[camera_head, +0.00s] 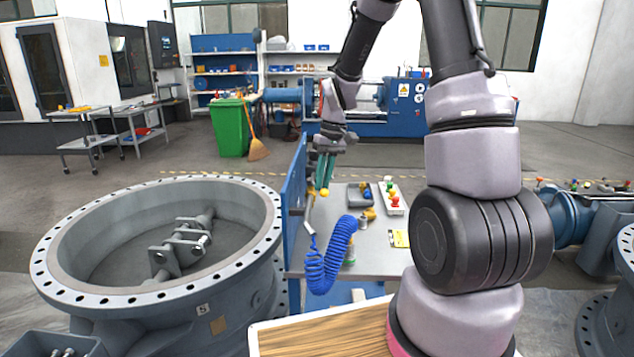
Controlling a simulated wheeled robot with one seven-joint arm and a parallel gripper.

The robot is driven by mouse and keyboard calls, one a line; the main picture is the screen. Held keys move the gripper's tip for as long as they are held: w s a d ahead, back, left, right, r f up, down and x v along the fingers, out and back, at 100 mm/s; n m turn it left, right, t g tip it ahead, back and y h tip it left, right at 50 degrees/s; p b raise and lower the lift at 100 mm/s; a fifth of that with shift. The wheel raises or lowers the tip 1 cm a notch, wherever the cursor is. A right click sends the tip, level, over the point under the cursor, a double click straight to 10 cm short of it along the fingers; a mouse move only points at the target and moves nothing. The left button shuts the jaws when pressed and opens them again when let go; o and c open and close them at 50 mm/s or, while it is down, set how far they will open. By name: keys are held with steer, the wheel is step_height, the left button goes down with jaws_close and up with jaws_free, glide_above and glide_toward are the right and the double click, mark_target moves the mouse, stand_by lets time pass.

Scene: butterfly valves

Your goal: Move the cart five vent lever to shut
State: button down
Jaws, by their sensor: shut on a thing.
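The cart (375,262) has a grey top and a blue upright panel (294,190) along its left side. My gripper (324,183) is over the left part of the cart, pointing down, with teal fingers. It is shut on a small lever with a yellow knob (324,192), which shows at the fingertips. Most of the lever is hidden by the fingers, and its angle is hard to tell. A blue coiled hose (338,255) hangs at the cart's near left edge, below the gripper.
A large grey flanged valve body (215,305) marked 5 stands left of the cart. A tray with coloured knobs (393,199), a dark box (360,195) and a yellow label (399,238) lie on the cart. A green bin (229,128) stands behind, with open floor between.

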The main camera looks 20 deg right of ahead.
steer(key=w+d+n+g+h, duration=0.1)
steer(key=w+d+n, duration=0.3)
steer(key=n, duration=0.8)
steer(key=shift+w+d+g+h, duration=0.3)
steer(key=shift+w+d, duration=0.05)
steer(key=shift+w, duration=0.15)
steer(key=shift+n, duration=0.3)
steer(key=c, duration=0.9)
jaws_free()
steer(key=r, duration=0.3)
steer(key=w+r, duration=0.1)
steer(key=r, duration=0.3)
steer(key=w+r, duration=0.1)
steer(key=r, duration=0.2)
steer(key=shift+d+r, duration=0.3)
steer(key=shift+r, duration=0.05)
